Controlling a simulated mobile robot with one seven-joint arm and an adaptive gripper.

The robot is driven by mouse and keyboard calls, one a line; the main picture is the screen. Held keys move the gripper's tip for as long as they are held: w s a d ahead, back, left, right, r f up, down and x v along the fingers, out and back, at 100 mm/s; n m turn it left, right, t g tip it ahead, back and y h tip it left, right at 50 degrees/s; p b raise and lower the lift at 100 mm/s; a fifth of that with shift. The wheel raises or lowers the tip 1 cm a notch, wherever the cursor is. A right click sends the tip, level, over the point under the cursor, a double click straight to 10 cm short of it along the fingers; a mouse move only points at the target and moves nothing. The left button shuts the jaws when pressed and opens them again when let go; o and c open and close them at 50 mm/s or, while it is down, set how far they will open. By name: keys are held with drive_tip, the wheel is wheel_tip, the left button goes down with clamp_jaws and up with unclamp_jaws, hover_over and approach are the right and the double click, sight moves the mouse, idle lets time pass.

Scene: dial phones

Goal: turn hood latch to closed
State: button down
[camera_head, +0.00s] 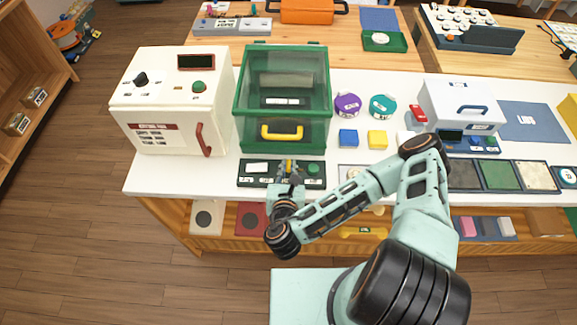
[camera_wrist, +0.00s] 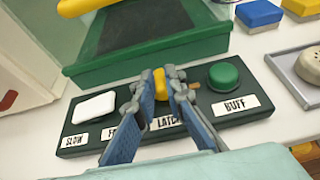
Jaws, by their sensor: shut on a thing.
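The hood is a clear box with a green frame (camera_head: 286,55) and a yellow handle (camera_head: 281,130), standing on the white counter. In front of it lies a dark green control panel (camera_head: 249,181), which also shows in the wrist view (camera_wrist: 222,92). The panel carries a white rocker (camera_wrist: 94,107), a round green button (camera_wrist: 223,75) labelled BUFF, and a yellow latch knob (camera_wrist: 160,84) above a partly covered label beginning "LATC". My gripper (camera_head: 289,170) reaches down from the front and is shut on the yellow latch knob, one finger on each side. The fingers hide part of the labels and the knob's base.
A cream cabinet (camera_head: 165,95) with a red handle stands left of the hood. Right of the panel are a blue block (camera_head: 348,138), a yellow block (camera_head: 377,139) and round purple and teal containers. A white case (camera_head: 461,104) stands farther right.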

drive_tip(key=shift+w+r, duration=0.15)
drive_tip(key=shift+r, duration=0.05)
drive_tip(key=c, duration=2.1)
unclamp_jaws()
drive_tip(key=shift+o, duration=0.6)
drive_tip(key=shift+f, duration=0.1)
drive_tip(key=shift+d+n+y+b, duration=0.15)
drive_tip(key=shift+n+y+b, duration=0.45)
drive_tip(key=shift+n+y, duration=0.6)
drive_tip(key=shift+d+f+n+g+y+b, duration=0.1)
drive_tip(key=shift+n+g+y+b, duration=0.05)
drive_tip(key=shift+n+y+b, duration=0.5)
drive_tip(key=shift+d+f+n+g+y+b, duration=0.15)
drive_tip(key=shift+n+y+b, duration=0.3)
drive_tip(key=shift+y+b, duration=0.35)
drive_tip(key=shift+r+n+y+b, duration=0.1)
drive_tip(key=shift+n+y+b, duration=0.3)
drive_tip(key=shift+y+b, duration=0.15)
drive_tip(key=n+g+y+b, duration=0.1)
drive_tip(key=b, duration=0.1)
drive_tip(key=n+g+y+b, duration=0.1)
drive_tip(key=b, duration=0.1)
drive_tip(key=shift+w+d+n+y+b, duration=0.15)
drive_tip(key=shift+d+n+y+b, duration=0.05)
drive_tip(key=shift+n+y+b, duration=0.2)
drive_tip(key=shift+n+g+y+b, duration=0.4)
drive_tip(key=shift+n+b, duration=0.2)
drive_tip(key=shift+b, duration=0.65)
